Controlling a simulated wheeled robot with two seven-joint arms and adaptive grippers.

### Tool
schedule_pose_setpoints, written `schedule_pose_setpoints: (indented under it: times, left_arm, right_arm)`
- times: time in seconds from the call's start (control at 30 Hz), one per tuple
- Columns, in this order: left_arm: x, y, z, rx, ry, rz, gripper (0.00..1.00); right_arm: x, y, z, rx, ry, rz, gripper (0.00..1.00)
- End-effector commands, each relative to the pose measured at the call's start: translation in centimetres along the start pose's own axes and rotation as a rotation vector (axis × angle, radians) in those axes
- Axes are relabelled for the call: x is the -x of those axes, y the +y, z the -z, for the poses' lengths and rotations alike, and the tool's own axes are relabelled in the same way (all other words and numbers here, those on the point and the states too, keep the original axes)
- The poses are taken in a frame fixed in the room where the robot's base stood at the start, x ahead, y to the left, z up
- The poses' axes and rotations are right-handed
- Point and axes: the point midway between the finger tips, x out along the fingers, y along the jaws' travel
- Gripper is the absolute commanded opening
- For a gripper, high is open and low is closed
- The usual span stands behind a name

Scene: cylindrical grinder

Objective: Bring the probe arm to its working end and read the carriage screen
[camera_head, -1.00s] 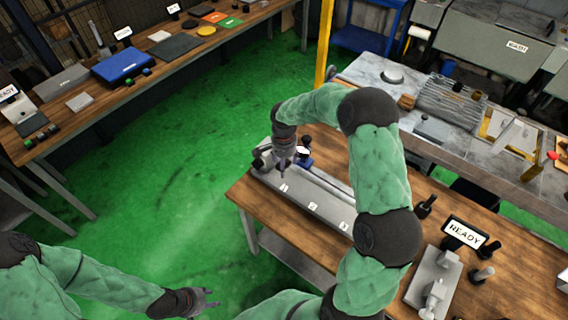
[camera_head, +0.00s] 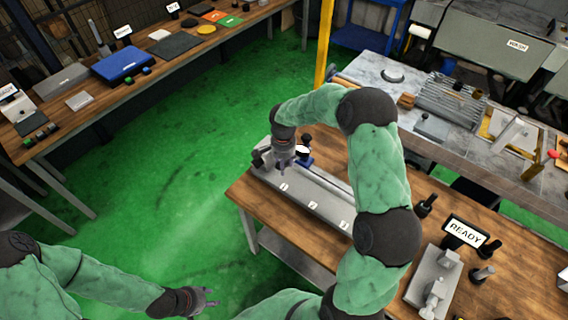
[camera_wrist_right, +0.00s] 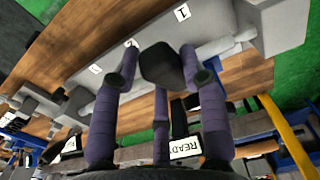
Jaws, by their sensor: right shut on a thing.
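A long grey base (camera_head: 312,202) with labels 1, 2 and 3 lies on the wooden bench. A small blue part with a white face (camera_head: 303,155) sits near its label 1 end. My right gripper (camera_head: 285,162) is at that end, close beside the blue part. In the right wrist view its purple fingers are around a black knob (camera_wrist_right: 161,65) and shut on it. The labelled base (camera_wrist_right: 215,35) shows behind the knob. Any writing on the white face is too small to read. My left gripper (camera_head: 210,297) is open and empty over the green floor.
A READY sign (camera_head: 463,234) stands on the bench right of the base, near black posts and a grey fixture (camera_head: 432,283). A stone-topped table (camera_head: 455,150) is behind. Another wooden bench (camera_head: 150,90) is at the left. Green floor between is free.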

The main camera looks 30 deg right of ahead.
Motion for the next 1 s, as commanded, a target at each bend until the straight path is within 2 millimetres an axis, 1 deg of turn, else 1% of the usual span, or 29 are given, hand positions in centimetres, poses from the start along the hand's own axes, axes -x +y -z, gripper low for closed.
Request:
schedule_pose_setpoints:
  times: [0.03,0.17,0.37,0.67,1.0]
  left_arm:
    - [-0.6,-0.2,0.0,0.0,0.0,0.0,0.4]
    - [-1.8,-0.6,0.1,0.0,0.0,0.0,0.4]
    - [-4.4,-1.6,0.1,0.0,0.0,0.0,0.4]
    - [-8.9,-3.2,0.3,0.0,0.0,0.0,0.4]
    - [-14.4,-5.1,0.5,0.0,0.0,0.0,0.4]
  right_arm:
    - [-0.4,0.0,-0.1,0.003,0.008,0.0,0.0]
    - [-1.1,0.0,-0.4,0.003,0.033,0.001,0.0]
    - [-2.5,0.0,-1.1,0.004,0.093,0.001,0.0]
    - [-4.8,-0.1,-2.0,0.005,0.194,0.002,0.0]
    - [-7.3,-0.1,-2.7,0.003,0.308,0.002,0.0]
